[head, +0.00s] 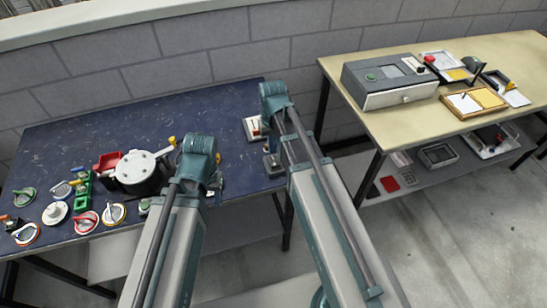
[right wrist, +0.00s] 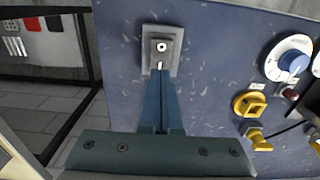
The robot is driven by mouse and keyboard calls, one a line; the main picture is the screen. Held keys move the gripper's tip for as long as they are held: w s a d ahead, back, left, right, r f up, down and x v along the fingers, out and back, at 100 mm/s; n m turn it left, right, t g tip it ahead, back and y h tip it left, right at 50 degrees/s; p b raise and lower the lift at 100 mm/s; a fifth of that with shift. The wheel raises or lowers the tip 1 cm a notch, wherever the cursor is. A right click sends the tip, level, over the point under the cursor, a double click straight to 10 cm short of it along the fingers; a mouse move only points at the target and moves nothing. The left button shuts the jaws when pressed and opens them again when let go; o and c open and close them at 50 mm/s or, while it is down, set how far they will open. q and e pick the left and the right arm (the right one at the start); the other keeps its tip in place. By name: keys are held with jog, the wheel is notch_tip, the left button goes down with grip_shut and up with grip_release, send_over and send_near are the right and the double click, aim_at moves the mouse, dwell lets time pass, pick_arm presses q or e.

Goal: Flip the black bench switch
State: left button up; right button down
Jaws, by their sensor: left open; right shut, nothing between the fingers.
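The switch (right wrist: 161,48) shows near the top of the right wrist view. It has a dark grey body with a pale ring and a light tip, on a light grey plate on the blue bench (head: 80,142). My right gripper (right wrist: 160,72) is shut and empty. Its fingertips are at the lower edge of the switch; I cannot tell whether they touch.
In the right wrist view, a white dial (right wrist: 288,58) and a yellow knob (right wrist: 250,104) stand right of the switch. A tan table (head: 440,115) stands at the right.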

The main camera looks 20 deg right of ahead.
aim_at(273, 158)
notch_tip(273, 158, up, 4)
jog(key=p, duration=0.3)
jog(key=shift+r+p, duration=0.15)
jog(key=shift+p, duration=0.2)
jog(key=s+a+n+h, duration=0.1)
jog(key=s+a+n, duration=0.2)
jog(key=s+a, duration=0.7)
jog(key=s, duration=0.4)
jog(key=shift+s+a, duration=0.2)
jog(key=shift+a, duration=0.05)
jog(key=c, duration=1.6)
grip_release()
